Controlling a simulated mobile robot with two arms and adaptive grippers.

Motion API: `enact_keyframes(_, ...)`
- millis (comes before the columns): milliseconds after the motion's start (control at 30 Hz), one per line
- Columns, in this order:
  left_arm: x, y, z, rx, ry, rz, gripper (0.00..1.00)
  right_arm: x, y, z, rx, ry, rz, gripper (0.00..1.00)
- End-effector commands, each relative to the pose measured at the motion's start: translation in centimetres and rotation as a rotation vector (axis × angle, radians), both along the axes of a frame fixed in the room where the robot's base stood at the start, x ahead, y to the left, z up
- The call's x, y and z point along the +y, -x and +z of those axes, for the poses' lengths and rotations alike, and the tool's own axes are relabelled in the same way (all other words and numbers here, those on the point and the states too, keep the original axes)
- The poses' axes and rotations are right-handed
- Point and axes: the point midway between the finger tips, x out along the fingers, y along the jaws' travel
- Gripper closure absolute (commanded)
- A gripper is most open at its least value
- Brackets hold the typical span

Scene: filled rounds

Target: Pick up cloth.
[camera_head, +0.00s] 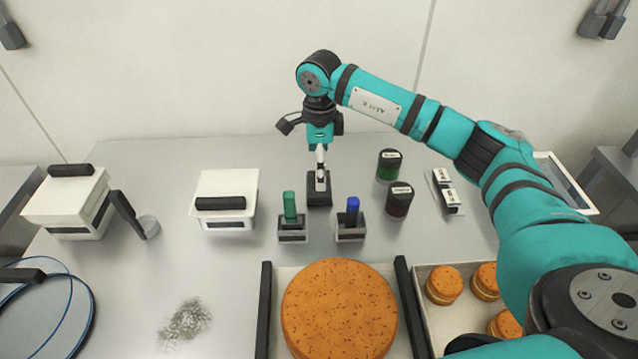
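I cannot make out a cloth for certain in this view. My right arm reaches in from the right, and its gripper (320,150) points down near the back middle of the table. Its fingers are at or just above a small dark block (319,193) with a pale upper part. I cannot tell whether they touch it, or whether they are open or shut. A grey, crumbly smear (187,323) lies on the table at the front left. My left gripper is out of view.
A green-handled tool (290,207) and a blue-handled tool (352,210) stand in small holders near my gripper. Dark jars (399,200) stand to the right. A large orange-brown cake (339,310) fills the front middle. White lidded boxes (246,182) stand left.

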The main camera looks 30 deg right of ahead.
Motion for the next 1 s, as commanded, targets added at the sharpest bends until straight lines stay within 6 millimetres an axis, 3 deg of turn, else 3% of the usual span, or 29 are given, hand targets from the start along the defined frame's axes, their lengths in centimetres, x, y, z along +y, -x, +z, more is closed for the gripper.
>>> enact_keyframes(167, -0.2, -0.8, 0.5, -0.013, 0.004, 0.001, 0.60, 0.0, 0.1, -1.0, 0.002, 0.001, 0.000, 0.00)
enact_keyframes(500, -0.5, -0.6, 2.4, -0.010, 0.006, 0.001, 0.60, -0.2, 0.4, -5.5, 0.002, 0.000, 0.000, 0.00)
enact_keyframes(767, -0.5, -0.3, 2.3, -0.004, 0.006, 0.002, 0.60, -0.2, 0.3, -5.9, -0.001, 0.000, 0.000, 0.00)
enact_keyframes(1000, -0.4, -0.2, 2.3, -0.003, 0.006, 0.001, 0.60, -0.2, 0.3, -5.9, -0.001, 0.000, 0.000, 0.27)
